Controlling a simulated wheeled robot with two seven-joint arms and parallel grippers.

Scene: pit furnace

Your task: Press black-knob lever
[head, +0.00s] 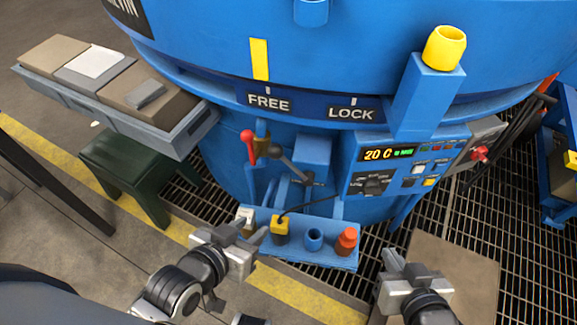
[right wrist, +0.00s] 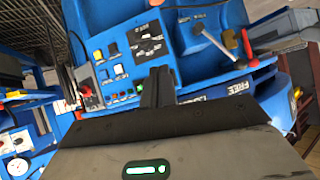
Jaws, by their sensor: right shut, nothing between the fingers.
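The black-knob lever (head: 292,167) sticks out of the blue furnace's front below the FREE label. Its grey rod slopes down right to a dark knob. In the right wrist view the lever (right wrist: 215,42) is at the upper right, its black knob toward the picture's middle. A red-handled lever (head: 248,145) stands just left of it. My right gripper (head: 394,262) is shut and empty, well below and right of the lever, touching nothing visible. Its closed fingers (right wrist: 157,88) show in the wrist view. My left gripper (head: 255,238) is near the blue plug tray; its jaw opening is unclear.
A control panel (head: 410,162) reading 20 C is right of the lever. A blue tray (head: 328,258) with coloured plugs sits below it. A green stool (head: 135,165) and a grey box shelf (head: 150,120) stand left. Grating (head: 480,225) covers the floor right.

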